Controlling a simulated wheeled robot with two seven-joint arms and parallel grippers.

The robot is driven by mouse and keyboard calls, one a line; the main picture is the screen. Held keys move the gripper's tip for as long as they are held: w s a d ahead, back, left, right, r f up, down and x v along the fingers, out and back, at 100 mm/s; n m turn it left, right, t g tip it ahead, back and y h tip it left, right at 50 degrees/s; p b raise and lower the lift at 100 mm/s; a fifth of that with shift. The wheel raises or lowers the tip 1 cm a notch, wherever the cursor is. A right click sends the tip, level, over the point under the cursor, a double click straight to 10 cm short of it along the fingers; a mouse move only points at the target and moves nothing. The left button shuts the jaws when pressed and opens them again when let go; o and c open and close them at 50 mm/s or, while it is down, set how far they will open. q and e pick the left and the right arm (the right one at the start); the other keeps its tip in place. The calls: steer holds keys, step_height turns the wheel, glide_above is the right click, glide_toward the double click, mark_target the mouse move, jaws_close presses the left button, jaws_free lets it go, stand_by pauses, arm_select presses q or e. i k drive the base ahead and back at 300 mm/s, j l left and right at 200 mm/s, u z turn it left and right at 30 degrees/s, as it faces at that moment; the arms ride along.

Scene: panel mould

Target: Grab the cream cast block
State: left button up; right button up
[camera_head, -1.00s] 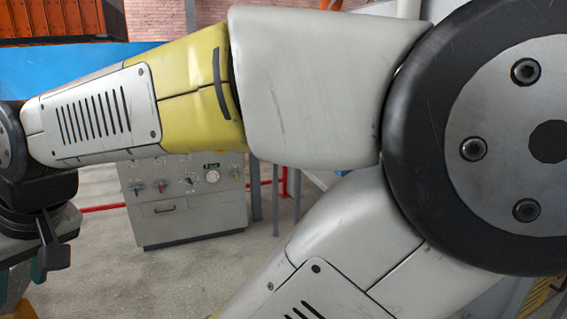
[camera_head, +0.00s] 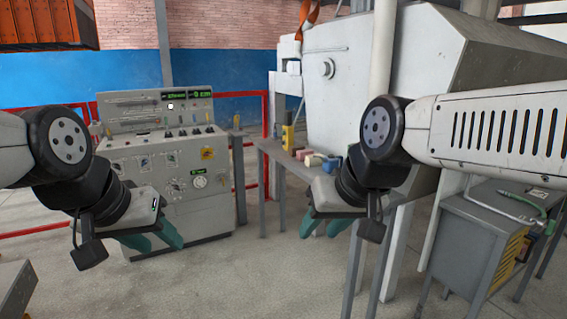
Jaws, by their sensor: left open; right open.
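My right gripper (camera_head: 324,229) hangs in front of the table, teal fingers apart and empty, below and nearer than the row of pieces. My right arm hides part of the table.
A grey control console (camera_head: 165,165) stands at left. A large pale machine (camera_head: 340,85) rises behind the table. Front floor is clear.

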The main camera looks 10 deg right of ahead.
mark_target(311, 161)
steer(key=z, duration=0.55)
steer(key=i+j, duration=0.15)
steer(key=i, duration=0.3)
steer(key=i+j, duration=0.15)
steer(key=i, duration=0.3)
steer(key=i+j, duration=0.15)
steer(key=i, duration=0.3)
steer(key=i+j, duration=0.2)
steer(key=i, duration=0.25)
steer(key=i+j+z, duration=0.1)
steer(key=i, duration=0.35)
steer(key=i+j, duration=0.2)
steer(key=i, duration=0.25)
